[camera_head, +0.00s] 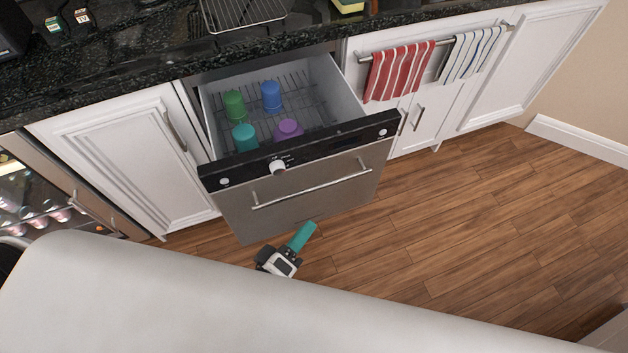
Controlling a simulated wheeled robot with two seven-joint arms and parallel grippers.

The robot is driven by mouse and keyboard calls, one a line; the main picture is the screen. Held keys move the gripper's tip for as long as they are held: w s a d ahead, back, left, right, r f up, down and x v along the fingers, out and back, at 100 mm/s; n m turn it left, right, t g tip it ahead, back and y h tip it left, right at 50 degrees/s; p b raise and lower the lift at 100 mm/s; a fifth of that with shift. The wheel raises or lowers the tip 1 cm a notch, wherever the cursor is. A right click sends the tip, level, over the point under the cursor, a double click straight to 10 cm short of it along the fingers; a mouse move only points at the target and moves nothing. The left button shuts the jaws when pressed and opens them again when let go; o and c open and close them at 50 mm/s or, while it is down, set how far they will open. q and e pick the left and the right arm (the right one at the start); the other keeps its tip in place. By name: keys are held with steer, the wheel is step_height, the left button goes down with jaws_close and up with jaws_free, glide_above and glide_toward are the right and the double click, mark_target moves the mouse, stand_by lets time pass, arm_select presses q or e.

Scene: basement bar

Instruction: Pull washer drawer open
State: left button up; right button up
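The washer drawer (318,193) is pulled out from under the counter. Its dark control strip with a knob and its steel front with a bar handle (312,190) face me. Inside its rack stand a green cup (234,104), a blue cup (271,95), a teal cup (245,137) and a purple cup (289,129). My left gripper (305,233), dark with a teal finger part, is low in front of the drawer front, below the handle and apart from it. I cannot tell whether its fingers are open or shut. My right gripper is not in view.
White cabinets stand on both sides, with red and blue striped towels (398,72) hanging on a bar at the right. A dark stone counter (130,62) runs above the drawer. A glass-fronted cooler (40,195) is at left. The wooden floor (480,210) at right is clear.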

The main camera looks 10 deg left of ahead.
mark_target(314, 188)
arm_select(q)
steer(key=w+f+n, duration=0.1)
steer(key=w+n, duration=0.1)
steer(key=w, duration=0.2)
steer(key=w+n+y+p, duration=0.1)
steer(key=w+n, duration=0.2)
steer(key=w, duration=0.1)
steer(key=w+f+n+y, duration=0.1)
steer(key=w+n, duration=0.1)
steer(key=w, duration=0.2)
steer(key=shift+w+a+f, duration=0.15)
steer(key=shift+w+f, duration=0.1)
steer(key=shift+f, duration=0.1)
steer(key=shift+c, duration=0.2)
jaws_close()
